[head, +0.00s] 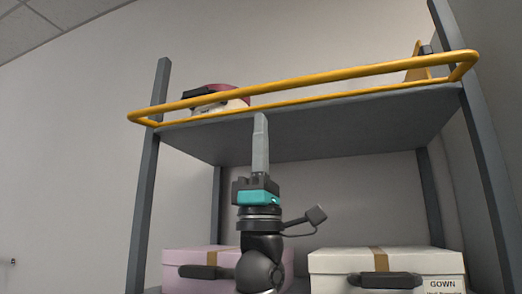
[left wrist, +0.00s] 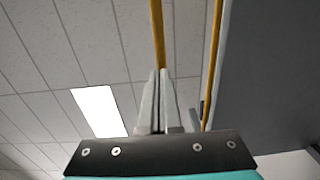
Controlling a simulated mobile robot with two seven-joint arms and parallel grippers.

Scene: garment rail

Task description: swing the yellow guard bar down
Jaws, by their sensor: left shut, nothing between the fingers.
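The yellow guard bar (head: 330,77) is a long loop along the front of the upper shelf (head: 350,125), with an upper and a lower rail. It stands raised at the shelf edge. My left gripper (head: 261,116) points up below the bar near its middle, shut and empty, fingertips close to the lower rail. In the left wrist view the shut fingers (left wrist: 160,73) point up toward one yellow rail (left wrist: 157,35), with another yellow rail (left wrist: 212,60) to the right. I cannot tell whether the fingertips touch the bar. My right gripper is not in view.
A red and pale item (head: 215,100) lies on the upper shelf behind the bar. A pink box (head: 190,258) and a white box labelled GOWN (head: 415,262) stand below. Grey rack posts (head: 145,200) rise at both sides. Space between shelf and boxes is open.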

